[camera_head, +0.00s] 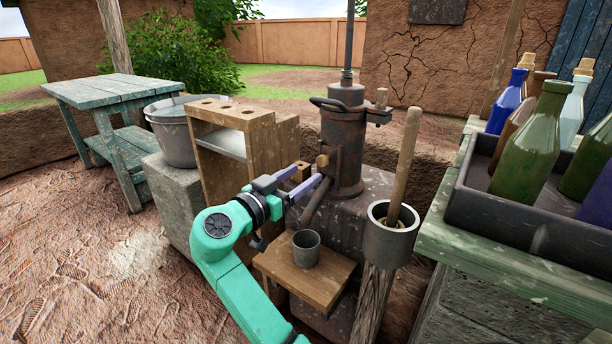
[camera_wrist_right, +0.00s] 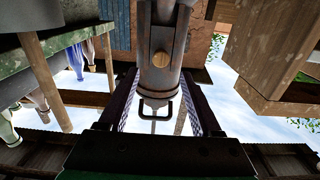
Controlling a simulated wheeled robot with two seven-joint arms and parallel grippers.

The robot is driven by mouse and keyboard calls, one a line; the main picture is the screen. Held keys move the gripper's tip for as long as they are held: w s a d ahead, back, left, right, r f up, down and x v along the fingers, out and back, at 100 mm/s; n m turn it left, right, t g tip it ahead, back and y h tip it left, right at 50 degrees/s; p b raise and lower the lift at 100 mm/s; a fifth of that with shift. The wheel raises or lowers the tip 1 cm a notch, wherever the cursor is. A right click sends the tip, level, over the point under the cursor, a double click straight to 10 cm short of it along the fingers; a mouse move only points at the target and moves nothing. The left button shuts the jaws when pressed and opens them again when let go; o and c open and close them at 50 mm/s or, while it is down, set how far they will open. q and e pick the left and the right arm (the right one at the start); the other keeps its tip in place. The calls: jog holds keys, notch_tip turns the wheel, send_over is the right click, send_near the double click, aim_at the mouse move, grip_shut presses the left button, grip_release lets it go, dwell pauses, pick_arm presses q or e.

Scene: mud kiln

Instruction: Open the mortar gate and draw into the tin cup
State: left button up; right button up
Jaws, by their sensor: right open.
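The rusty mortar vessel (camera_head: 343,150) stands upright on a stone block. A brass-coloured knob (camera_head: 322,161) sits on its side, perhaps part of the gate; it also shows in the right wrist view (camera_wrist_right: 161,60). A pipe-like spout (camera_head: 314,203) slants down below it. The grey tin cup (camera_head: 306,249) stands upright on a wooden shelf (camera_head: 330,284) near the spout's lower end. My right gripper (camera_head: 318,175) is open, its purple fingers pointing at the vessel near the knob. In the right wrist view, the fingers (camera_wrist_right: 163,78) spread on either side of the vessel. My left gripper is out of view.
A metal pot (camera_head: 385,245) with a wooden stick stands on a post right of the cup. A dark tray (camera_head: 545,240) of bottles fills the right side. A wooden rack (camera_head: 240,125) and a bucket (camera_head: 175,145) stand to the left, close to my right arm.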

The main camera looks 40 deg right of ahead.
aim_at(321, 163)
jog(key=x, duration=0.9)
jog(key=shift+f, duration=0.1)
grip_shut()
